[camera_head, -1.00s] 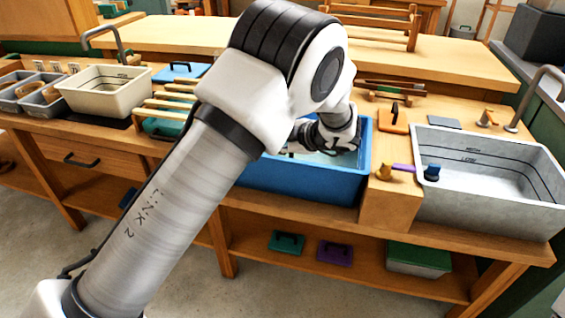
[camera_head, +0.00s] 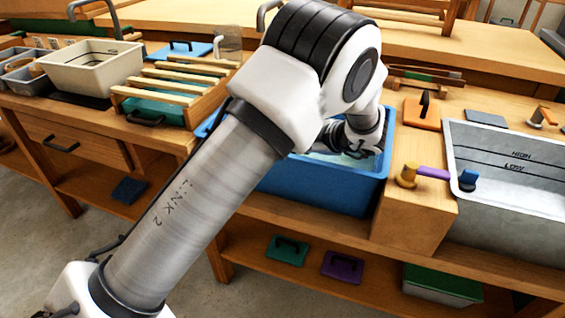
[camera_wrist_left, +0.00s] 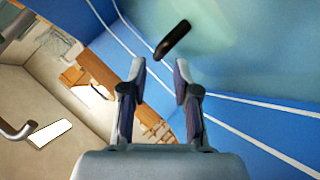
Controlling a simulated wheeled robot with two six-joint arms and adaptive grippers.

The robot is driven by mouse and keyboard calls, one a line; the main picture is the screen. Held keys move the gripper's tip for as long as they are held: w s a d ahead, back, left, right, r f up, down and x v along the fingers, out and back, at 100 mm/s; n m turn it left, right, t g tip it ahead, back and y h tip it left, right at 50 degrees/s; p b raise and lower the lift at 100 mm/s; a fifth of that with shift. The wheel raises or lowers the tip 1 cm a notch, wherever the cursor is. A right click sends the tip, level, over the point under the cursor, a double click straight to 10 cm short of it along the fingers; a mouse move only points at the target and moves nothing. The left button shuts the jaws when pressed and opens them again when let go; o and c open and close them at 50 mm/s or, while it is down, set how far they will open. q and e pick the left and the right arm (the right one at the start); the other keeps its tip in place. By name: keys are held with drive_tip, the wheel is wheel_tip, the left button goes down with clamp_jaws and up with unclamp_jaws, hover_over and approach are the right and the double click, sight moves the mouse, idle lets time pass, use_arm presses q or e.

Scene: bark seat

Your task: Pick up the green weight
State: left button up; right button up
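A green flat block with a dark handle (camera_head: 287,250), which looks like the green weight, lies on the shelf under the bench in the head view. My left gripper (camera_head: 362,150) reaches down into the blue basin (camera_head: 335,187), partly hidden by its own arm and the rim. In the left wrist view its two fingers (camera_wrist_left: 160,75) are apart with nothing between them. A dark handle (camera_wrist_left: 173,40) shows just beyond the fingertips, over a pale green surface. I cannot tell whether that surface is a block or water. My right gripper is not in view.
A purple block (camera_head: 342,267) and a green-lidded box (camera_head: 443,285) share the shelf. A grey marked basin (camera_head: 510,170) stands right of a wooden block with a tap (camera_head: 408,173). A slatted rack (camera_head: 170,92) and a cream basin (camera_head: 92,68) stand left. An orange block (camera_head: 422,113) lies behind.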

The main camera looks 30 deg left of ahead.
use_arm(q)
drive_tip(key=x, duration=0.2)
drive_tip(key=b+x, duration=0.1)
drive_tip(key=x, duration=0.1)
drive_tip(key=b+x, duration=0.1)
drive_tip(key=x, duration=0.1)
drive_tip(key=shift+s+a, duration=0.2)
drive_tip(key=shift+a, duration=0.2)
drive_tip(key=shift+w+a+f+b, duration=0.1)
drive_tip(key=shift+a+f+b, duration=0.1)
drive_tip(key=shift+a+b, duration=0.15)
drive_tip(key=shift+r, duration=0.1)
clamp_jaws()
